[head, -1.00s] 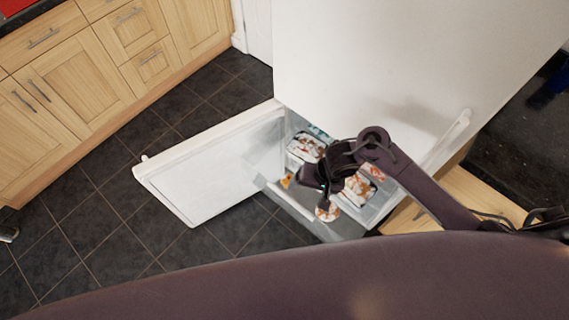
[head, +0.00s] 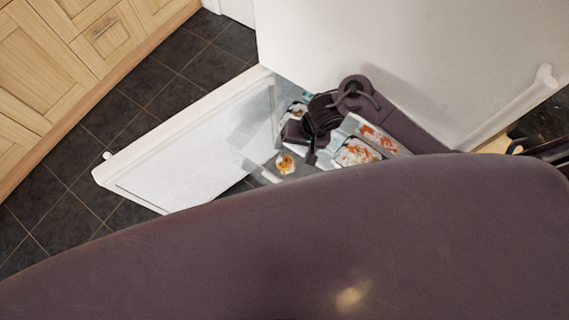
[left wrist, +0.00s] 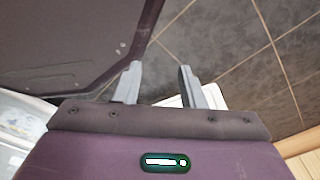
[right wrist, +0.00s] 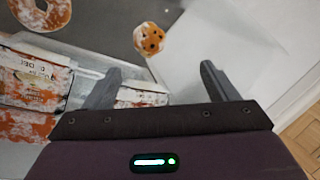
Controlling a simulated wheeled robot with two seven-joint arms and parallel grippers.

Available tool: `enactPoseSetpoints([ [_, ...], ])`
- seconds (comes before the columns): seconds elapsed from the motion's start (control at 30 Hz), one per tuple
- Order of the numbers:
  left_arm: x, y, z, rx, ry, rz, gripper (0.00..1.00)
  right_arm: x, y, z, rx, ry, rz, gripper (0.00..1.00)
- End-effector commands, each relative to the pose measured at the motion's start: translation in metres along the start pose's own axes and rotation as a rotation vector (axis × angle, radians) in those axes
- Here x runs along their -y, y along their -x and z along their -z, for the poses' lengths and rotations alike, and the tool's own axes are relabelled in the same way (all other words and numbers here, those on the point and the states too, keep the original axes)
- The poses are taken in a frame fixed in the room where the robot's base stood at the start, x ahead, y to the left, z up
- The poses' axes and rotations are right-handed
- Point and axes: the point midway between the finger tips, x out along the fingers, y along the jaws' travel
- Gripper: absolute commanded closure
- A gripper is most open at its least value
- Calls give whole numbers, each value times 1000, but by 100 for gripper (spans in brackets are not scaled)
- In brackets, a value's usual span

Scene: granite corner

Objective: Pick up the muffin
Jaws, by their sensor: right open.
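The muffin (head: 286,162), a small round pale thing with orange-brown and dark spots, lies in the open drawer of the low freezer compartment. In the right wrist view it (right wrist: 149,38) lies beyond the fingertips, between their lines and nearer the left finger. My right gripper (head: 303,146) is over the drawer, just right of the muffin in the head view. Its fingers are apart with nothing between them (right wrist: 161,72). My left gripper (left wrist: 160,68) shows only in the left wrist view, open and empty above the dark floor tiles.
Food boxes (head: 357,152) lie in the drawer beside my right gripper. A ring-shaped doughnut (right wrist: 40,12) shows at the upper left of the right wrist view. The open white door (head: 185,150) stands left of the drawer. Dark floor tiles (head: 75,215) are clear.

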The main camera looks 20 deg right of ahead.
Motion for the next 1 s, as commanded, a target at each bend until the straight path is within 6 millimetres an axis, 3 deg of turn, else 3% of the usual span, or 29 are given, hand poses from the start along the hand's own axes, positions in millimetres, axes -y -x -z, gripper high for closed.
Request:
enactPoseSetpoints([
  [0.03, 0, -24, 1, -2, 1, 0, 64, -8, -25, 0, 1, 0, 0, 20],
  [0.1, 0, -39, 4, -5, 1, 0, 64, -13, -42, 0, 1, 0, 0, 20],
  [0.3, 0, -62, 12, -9, 2, 1, 64, -21, -68, 0, 0, 0, 0, 20],
  [0.73, 0, -62, 48, -27, 6, 2, 64, -22, -104, 2, 0, 0, 0, 20],
  [1.0, 2, -53, 84, -47, 11, 3, 64, -22, -142, 4, 1, 0, 0, 20],
])
